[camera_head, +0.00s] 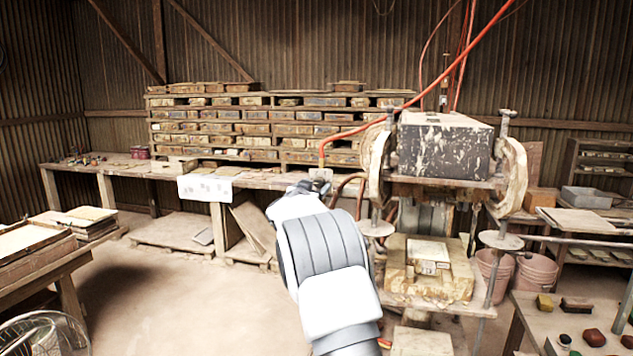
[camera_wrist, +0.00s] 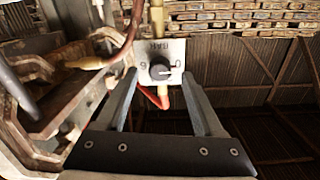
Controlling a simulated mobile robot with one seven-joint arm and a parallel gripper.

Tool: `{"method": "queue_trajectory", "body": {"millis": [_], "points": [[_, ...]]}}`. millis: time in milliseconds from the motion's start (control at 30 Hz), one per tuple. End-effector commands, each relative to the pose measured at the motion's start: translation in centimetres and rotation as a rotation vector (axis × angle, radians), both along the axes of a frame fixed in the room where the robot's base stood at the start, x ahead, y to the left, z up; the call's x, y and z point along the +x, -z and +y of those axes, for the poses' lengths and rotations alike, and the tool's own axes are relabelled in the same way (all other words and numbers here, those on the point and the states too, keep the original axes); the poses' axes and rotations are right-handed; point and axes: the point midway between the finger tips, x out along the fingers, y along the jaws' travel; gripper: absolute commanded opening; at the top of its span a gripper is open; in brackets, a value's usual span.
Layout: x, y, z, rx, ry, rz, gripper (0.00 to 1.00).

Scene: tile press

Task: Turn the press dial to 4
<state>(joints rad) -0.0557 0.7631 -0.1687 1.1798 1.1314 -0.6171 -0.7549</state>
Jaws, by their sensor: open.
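The press dial (camera_wrist: 160,71) is a round black knob on a pale plate (camera_wrist: 174,50) in the wrist view. The plate's lettering appears upside down, and the dial's setting is too small to read. My gripper (camera_wrist: 159,77) is open, with one finger on each side of the knob in the picture. I cannot tell whether the fingers touch it. In the head view the small plate (camera_head: 320,173) shows just beyond my wrist, left of the press (camera_head: 446,148); the knob there cannot be made out.
Red and orange hoses (camera_head: 343,134) run close to the dial plate. A brass fitting (camera_wrist: 157,18) sits by the plate. A long workbench (camera_head: 115,167) with stacked tile shelves stands behind. Pink buckets (camera_head: 536,271) stand right of the press.

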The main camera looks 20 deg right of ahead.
Motion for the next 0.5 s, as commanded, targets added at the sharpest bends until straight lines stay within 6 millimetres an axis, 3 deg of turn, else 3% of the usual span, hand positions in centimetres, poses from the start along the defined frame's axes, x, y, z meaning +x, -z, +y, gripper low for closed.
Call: {"method": "queue_trajectory", "body": {"millis": [500], "points": [[1.26, 0.03, -0.91, 0.001, 0.000, -0.001, 0.69]]}}
